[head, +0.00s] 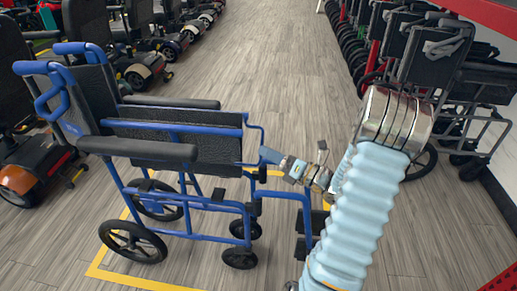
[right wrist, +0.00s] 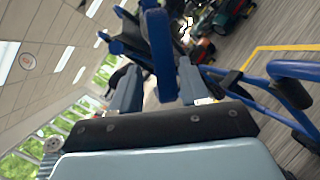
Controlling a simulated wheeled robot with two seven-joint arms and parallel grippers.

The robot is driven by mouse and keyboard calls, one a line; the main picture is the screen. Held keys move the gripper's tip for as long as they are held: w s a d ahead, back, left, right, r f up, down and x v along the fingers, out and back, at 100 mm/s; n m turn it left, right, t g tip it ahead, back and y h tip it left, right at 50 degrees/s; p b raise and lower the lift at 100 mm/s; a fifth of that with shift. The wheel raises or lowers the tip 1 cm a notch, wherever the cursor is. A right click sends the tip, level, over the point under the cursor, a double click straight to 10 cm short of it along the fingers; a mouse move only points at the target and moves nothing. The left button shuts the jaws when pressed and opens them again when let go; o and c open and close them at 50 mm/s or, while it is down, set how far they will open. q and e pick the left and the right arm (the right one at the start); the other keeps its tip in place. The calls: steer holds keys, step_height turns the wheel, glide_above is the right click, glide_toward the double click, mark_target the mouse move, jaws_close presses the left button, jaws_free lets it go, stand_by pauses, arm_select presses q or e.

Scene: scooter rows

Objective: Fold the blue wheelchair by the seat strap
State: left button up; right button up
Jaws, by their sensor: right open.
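The blue wheelchair (head: 172,130) stands unfolded at the left of the head view, with blue tubes, black armrests and small wheels. Its black seat and side panel (head: 225,146) face my arm; I cannot make out a separate seat strap. My right gripper (head: 268,156) is beside the front end of the near armrest frame, at about seat height. In the right wrist view its two grey fingers (right wrist: 158,92) are apart. A blue upright part (right wrist: 158,50) of the wheelchair shows between or just beyond them; contact cannot be told. My left gripper is not in view.
A yellow floor outline (head: 128,281) surrounds the wheelchair. Mobility scooters (head: 140,62) line the left side. Folded wheelchairs (head: 432,55) stand in a row at the right, by a white wall. The wooden aisle (head: 285,60) between the rows is clear.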

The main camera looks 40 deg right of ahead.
steer(key=v, duration=0.9)
steer(key=shift+b, duration=0.3)
steer(key=shift+w, duration=0.1)
